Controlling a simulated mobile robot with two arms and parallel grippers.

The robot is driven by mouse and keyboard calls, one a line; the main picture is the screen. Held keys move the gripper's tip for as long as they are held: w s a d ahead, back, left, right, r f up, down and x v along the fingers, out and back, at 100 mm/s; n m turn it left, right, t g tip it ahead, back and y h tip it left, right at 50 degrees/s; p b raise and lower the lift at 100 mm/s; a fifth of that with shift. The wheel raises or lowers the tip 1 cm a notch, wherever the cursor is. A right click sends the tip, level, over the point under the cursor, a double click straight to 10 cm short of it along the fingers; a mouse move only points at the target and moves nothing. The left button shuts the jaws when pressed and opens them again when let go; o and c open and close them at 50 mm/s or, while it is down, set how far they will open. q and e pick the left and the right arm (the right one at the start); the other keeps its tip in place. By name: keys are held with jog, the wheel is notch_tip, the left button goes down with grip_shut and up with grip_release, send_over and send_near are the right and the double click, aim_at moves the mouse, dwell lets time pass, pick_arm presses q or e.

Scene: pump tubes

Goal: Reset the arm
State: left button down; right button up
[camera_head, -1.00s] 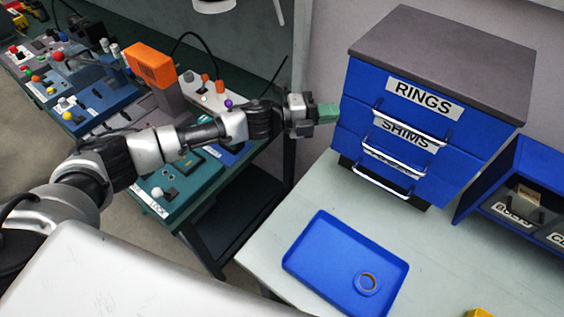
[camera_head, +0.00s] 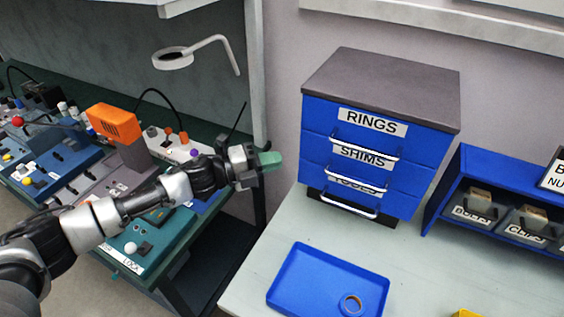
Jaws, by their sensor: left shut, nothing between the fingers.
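My left arm reaches in from the left, over the bench with controls. My left gripper (camera_head: 270,160) has green fingertips and is shut with nothing between them. It is in the air left of the blue drawer cabinet (camera_head: 314,148) and does not seem to touch it. The cabinet's drawers are labelled RINGS, SHIMS and a third name partly hidden by a handle; all look closed. My right gripper is not in view.
A blue bin rack (camera_head: 480,165) stands at the right. The control bench (camera_head: 165,250) with an orange box (camera_head: 113,122) is at the left. A ring-shaped lamp (camera_head: 172,60) hangs above it.

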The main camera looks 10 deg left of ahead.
pick_arm(q)
jog(key=w+b+v, duration=0.1)
jog(key=b+v, duration=0.1)
jog(key=v, duration=0.5)
jog(key=s+d+f+n+t+y, duration=0.55)
jog(key=f+n+y, duration=0.2)
jog(key=n, duration=0.85)
jog(key=s+a+f+n+g+y, duration=0.3)
jog(key=s+n, duration=0.1)
jog(key=s, duration=0.4)
jog(key=s+a+f+n+g+y, duration=0.3)
jog(key=s+f+n+g, duration=0.15)
jog(key=s, duration=0.25)
jog(key=s+a+f+n+g+y, duration=0.2)
jog(key=s+a+f+n, duration=0.15)
jog(key=s, duration=0.45)
notch_tip(320, 180, down, 27)
jog(key=s+g, duration=0.2)
jog(key=s+a+f+g, duration=0.1)
jog(key=s+a+f, duration=0.1)
jog(key=s+f, duration=1.2)
jog(key=shift+s+a+f, duration=0.25)
jog(key=shift+s+a, duration=0.15)
jog(key=shift+s, duration=0.4)
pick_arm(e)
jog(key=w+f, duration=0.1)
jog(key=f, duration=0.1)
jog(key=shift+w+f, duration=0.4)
